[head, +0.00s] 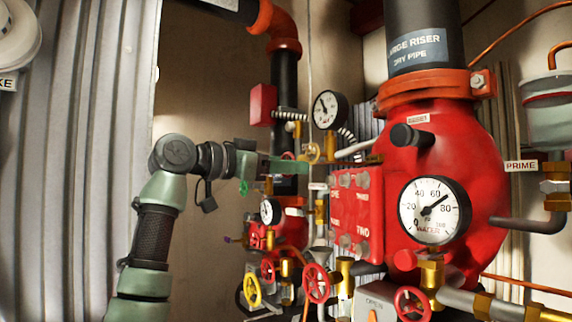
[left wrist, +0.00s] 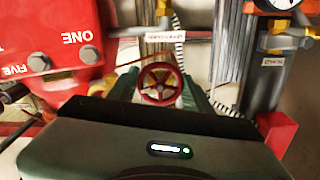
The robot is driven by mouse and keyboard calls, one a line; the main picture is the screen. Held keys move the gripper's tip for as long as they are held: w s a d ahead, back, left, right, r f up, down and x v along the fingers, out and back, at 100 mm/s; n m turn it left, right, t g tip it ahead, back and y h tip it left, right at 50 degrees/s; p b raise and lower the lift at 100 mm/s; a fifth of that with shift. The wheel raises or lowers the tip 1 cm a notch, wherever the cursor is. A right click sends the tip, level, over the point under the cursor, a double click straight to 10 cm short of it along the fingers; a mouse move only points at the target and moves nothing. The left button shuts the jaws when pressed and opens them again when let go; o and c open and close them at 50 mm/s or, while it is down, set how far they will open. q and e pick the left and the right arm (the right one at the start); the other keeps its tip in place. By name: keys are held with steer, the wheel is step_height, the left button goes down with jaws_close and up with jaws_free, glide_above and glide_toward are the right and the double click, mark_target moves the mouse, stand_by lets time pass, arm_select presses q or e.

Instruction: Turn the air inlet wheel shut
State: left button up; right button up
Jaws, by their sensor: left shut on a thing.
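My left gripper (head: 298,166) reaches in from the left at the middle of the head view, in front of the pipework. In the left wrist view a small red hand wheel (left wrist: 160,84) with a brass-coloured hub sits between the two green fingers, and the gripper is shut on it. The label near this wheel (left wrist: 165,36) is upside down and too blurred to read. In the head view the held wheel is not clearly visible around the fingers. My right gripper is in neither view.
A red numbered box (head: 355,215) and the big red valve body (head: 455,150) stand to the right. Red wheels (head: 316,283) and a yellow wheel (head: 252,290) are below.

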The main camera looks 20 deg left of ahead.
arm_select(q)
steer(key=shift+r, duration=0.25)
steer(key=o, duration=1.1)
steer(key=shift+c, duration=0.2)
steer(key=o, duration=0.3)
steer(key=shift+w+d+f, duration=0.1)
steer(key=shift+f, duration=0.05)
steer(key=b+v, duration=0.4)
steer(key=v, duration=0.3)
steer(key=shift+s+a, duration=0.25)
steer(key=shift+s, duration=0.05)
steer(key=shift+f, duration=0.1)
